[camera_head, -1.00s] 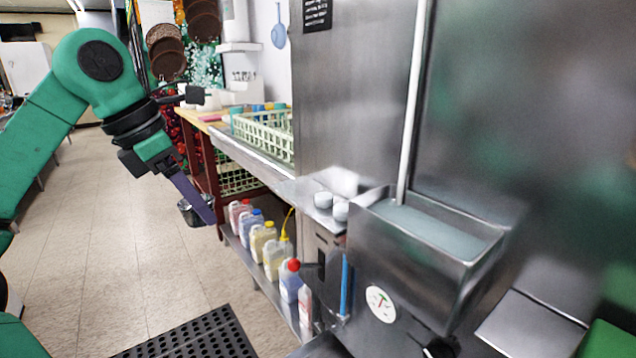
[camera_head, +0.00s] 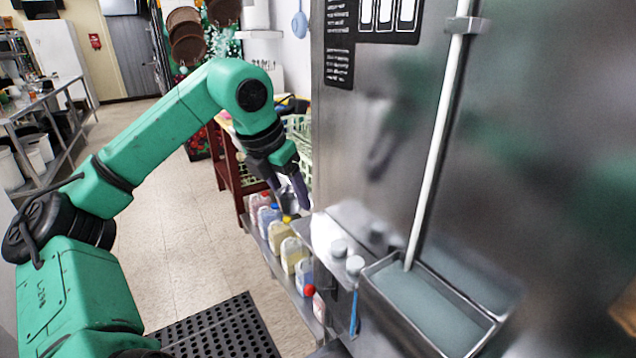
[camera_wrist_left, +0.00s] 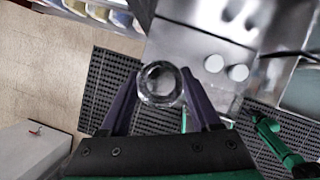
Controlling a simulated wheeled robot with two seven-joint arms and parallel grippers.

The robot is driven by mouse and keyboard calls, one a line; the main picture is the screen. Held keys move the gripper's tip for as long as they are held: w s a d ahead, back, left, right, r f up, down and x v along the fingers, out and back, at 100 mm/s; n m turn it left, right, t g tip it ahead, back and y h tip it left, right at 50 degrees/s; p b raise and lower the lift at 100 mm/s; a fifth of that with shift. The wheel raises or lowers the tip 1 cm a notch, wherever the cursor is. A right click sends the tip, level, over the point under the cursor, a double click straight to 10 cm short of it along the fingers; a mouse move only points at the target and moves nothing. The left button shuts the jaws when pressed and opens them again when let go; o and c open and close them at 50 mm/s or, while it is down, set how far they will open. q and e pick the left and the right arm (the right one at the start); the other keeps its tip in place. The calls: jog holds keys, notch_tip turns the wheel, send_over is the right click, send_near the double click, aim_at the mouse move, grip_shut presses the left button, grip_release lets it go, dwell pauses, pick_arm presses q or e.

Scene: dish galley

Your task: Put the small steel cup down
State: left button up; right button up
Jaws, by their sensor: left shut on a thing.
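My left gripper (camera_head: 288,198) is shut on the small steel cup (camera_wrist_left: 160,84). In the left wrist view the round cup sits between the two purple fingers, its open mouth facing the camera. In the head view the gripper points down above the front edge of a steel ledge (camera_head: 322,232), and the cup is mostly hidden behind the fingers. The ledge also shows in the left wrist view (camera_wrist_left: 185,42), just beyond the cup. Whether the cup touches anything below it cannot be told. My right gripper is not clearly seen.
Two round pale caps (camera_head: 347,256) stand on the ledge, right of the gripper. A steel trough (camera_head: 375,290) and tall steel panel close off the right. Coloured bottles (camera_head: 292,254) line a low shelf. A black perforated mat (camera_head: 215,330) lies on the floor.

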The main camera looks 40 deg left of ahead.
pick_arm(q)
jog(key=w+d+r+p, duration=0.1)
jog(key=w+d+p, duration=0.1)
jog(key=w+p, duration=0.4)
send_over(321, 224)
jog(key=s, duration=0.2)
notch_tip(321, 224, down, 4)
jog(key=shift+w+d+f+b, duration=0.1)
jog(key=shift+w+b, duration=0.05)
jog(key=shift+b, duration=0.15)
jog(key=shift+f, duration=0.35)
notch_tip(321, 224, down, 3)
jog(key=shift+r+b, duration=0.1)
jog(key=shift+b, duration=0.4)
jog(key=shift+w+p, duration=0.15)
jog(key=shift+p, duration=0.5)
jog(key=shift+f+b, duration=0.25)
jog(key=shift+b, duration=0.05)
jog(key=o, duration=1.3)
pick_arm(e)
notch_tip(321, 224, up, 7)
jog(key=shift+r, duration=0.2)
pick_arm(q)
jog(key=shift+r, duration=0.1)
